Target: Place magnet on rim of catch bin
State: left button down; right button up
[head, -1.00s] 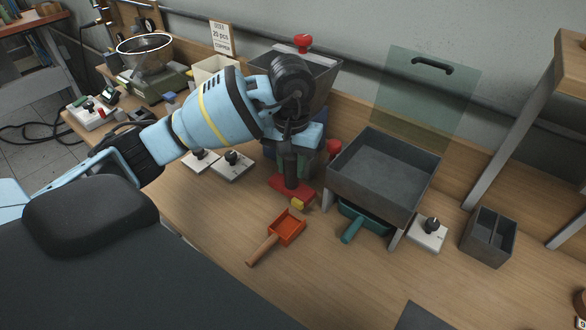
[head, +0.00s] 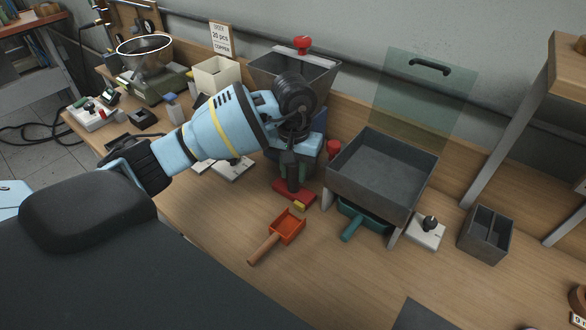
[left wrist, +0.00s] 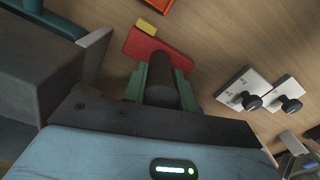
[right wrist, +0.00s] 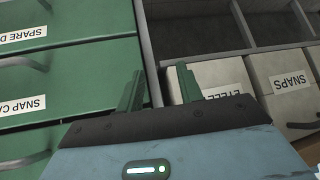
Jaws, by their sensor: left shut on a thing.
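The magnet is a red block (head: 290,192) with a yellow end and a dark upright handle. In the left wrist view the handle (left wrist: 162,88) sits between the green fingers of my left gripper (left wrist: 161,85), which is shut on it. In the head view this gripper (head: 292,170) points down, left of a large grey open bin (head: 383,172) on legs, which looks like the catch bin. The magnet is low over the table; whether it touches is unclear. My right gripper (right wrist: 158,88) is open and empty, outside the head view.
An orange scoop (head: 287,227) lies in front of the magnet. A teal scoop (head: 362,217) is under the grey bin. A switch box (head: 426,235) and a two-compartment box (head: 486,235) stand right. Green drawers (right wrist: 70,75) and labelled bins (right wrist: 222,78) face my right gripper.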

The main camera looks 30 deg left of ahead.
pick_arm(q)
jog(key=shift+f, duration=0.1)
jog(key=c, duration=1.1)
grip_release()
notch_tip(320, 180, up, 12)
jog(key=shift+r, duration=0.1)
jog(key=shift+o, duration=0.3)
